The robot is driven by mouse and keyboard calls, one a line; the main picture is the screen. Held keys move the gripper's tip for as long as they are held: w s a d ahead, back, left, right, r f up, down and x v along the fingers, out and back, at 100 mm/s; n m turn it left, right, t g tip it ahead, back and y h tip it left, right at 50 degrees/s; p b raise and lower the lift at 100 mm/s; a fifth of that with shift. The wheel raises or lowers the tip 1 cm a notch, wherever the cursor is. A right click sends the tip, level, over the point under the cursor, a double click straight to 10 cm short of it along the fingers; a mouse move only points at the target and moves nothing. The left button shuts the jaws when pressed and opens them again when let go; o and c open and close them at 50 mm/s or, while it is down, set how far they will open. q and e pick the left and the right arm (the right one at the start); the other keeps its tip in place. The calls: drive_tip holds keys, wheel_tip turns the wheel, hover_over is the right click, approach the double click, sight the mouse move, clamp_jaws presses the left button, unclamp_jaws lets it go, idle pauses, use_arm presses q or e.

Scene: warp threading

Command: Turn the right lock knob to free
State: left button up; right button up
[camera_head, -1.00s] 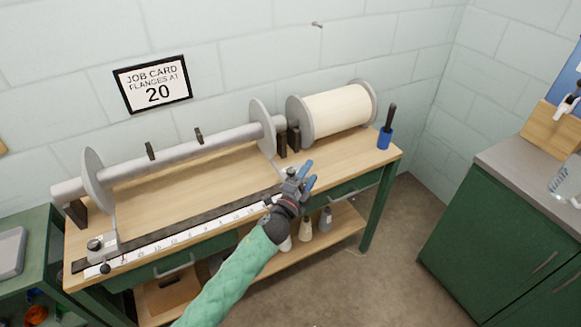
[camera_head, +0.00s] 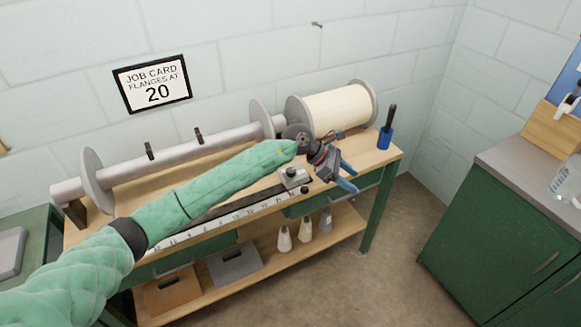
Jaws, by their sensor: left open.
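The right carriage (camera_head: 297,178) sits on the dark rail at the right end of the bench. My right gripper is not in view.
A white ruler (camera_head: 235,212) runs along the bench front, partly hidden by my arm, which also covers the left carriage. A cream spool (camera_head: 340,108) and a blue cup (camera_head: 385,138) with a dark-handled tool stand at the right. The job card (camera_head: 153,83) reads 20.

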use_arm(q)
drive_tip(key=w+a+m+t+y, duration=0.1)
drive_tip(key=w+a+m+y, duration=0.2)
drive_tip(key=w+a+y, duration=0.45)
drive_tip(key=r+t+y, duration=0.1)
drive_tip(key=r+y, duration=0.1)
drive_tip(key=y, duration=0.1)
hover_over(291, 169)
drive_tip(key=shift+s+f, duration=0.15)
drive_tip(key=shift+f, duration=0.1)
drive_tip(key=shift+a+f, duration=0.1)
drive_tip(key=shift+f, duration=0.25)
wheel_tip(291, 169, down, 6)
drive_tip(key=p, duration=0.2)
drive_tip(key=shift+r+p, duration=0.15)
drive_tip(key=shift+p, duration=0.2)
drive_tip(key=shift+f, duration=0.65)
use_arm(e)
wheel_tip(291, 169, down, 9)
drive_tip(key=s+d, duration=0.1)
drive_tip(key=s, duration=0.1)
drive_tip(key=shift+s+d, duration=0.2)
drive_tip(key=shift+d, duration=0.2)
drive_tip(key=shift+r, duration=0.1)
use_arm(q)
drive_tip(key=c, duration=1)
